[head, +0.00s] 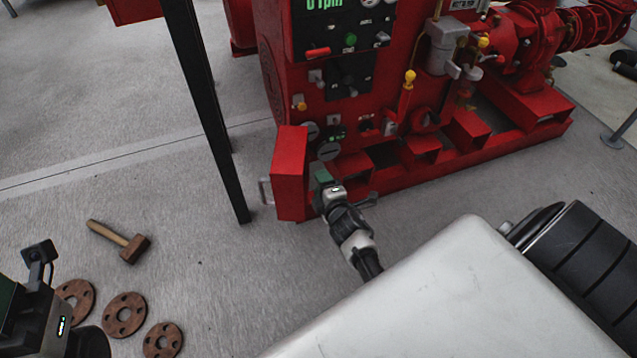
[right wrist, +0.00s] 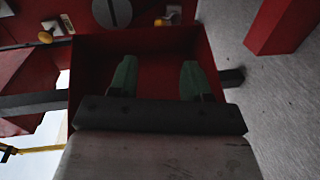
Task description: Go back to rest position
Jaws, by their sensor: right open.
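My right gripper (head: 322,180) is low in front of the red pumpset (head: 385,60), beside a red box-like panel (head: 289,175) with a grey handle on its left side. In the right wrist view, its two green fingertips (right wrist: 158,78) are apart with nothing between them. Behind them is the red panel's recessed face (right wrist: 150,50); I cannot tell whether the fingers touch it. Part of my left arm (head: 40,300) shows at the lower left edge, with its jaws not clearly visible.
A dark post (head: 208,110) stands left of the pumpset. A wooden-handled hammer (head: 120,240) and several brown flange rings (head: 124,314) lie at lower left. Grey floor (head: 90,120) is open at the upper left. Red base rails (head: 480,155) run along the pumpset's foot.

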